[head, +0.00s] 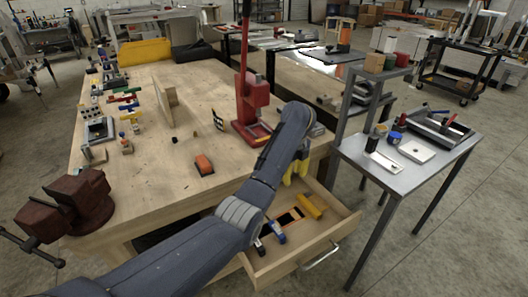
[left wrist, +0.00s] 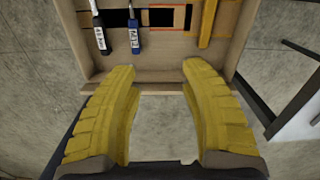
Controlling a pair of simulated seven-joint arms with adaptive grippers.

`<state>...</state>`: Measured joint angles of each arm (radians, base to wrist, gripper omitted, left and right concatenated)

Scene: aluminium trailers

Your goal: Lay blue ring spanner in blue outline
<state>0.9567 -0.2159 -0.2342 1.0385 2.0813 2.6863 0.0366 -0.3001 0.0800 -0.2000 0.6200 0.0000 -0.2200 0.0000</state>
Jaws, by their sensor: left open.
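My left gripper (head: 297,172) has yellow fingers and hangs over the open drawer (head: 340,226). In the left wrist view the gripper (left wrist: 160,68) is open, with nothing between its fingers. A blue-handled tool (head: 275,232) lies in the drawer; it also shows in the left wrist view (left wrist: 134,28) with a white label. I cannot tell if it is the ring spanner. Beside it are a dark tool with a white label (left wrist: 99,28) and a yellow piece (left wrist: 207,22). An orange-red outline (left wrist: 170,6) frames a dark patch. I make out no blue outline. My right gripper is out of view.
The wooden workbench (head: 205,120) carries a red press (head: 252,105), a red vise (head: 80,200), an orange object (head: 204,165) and several small coloured pieces at left. A metal side table (head: 440,160) stands right of the drawer. The bench middle has free room.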

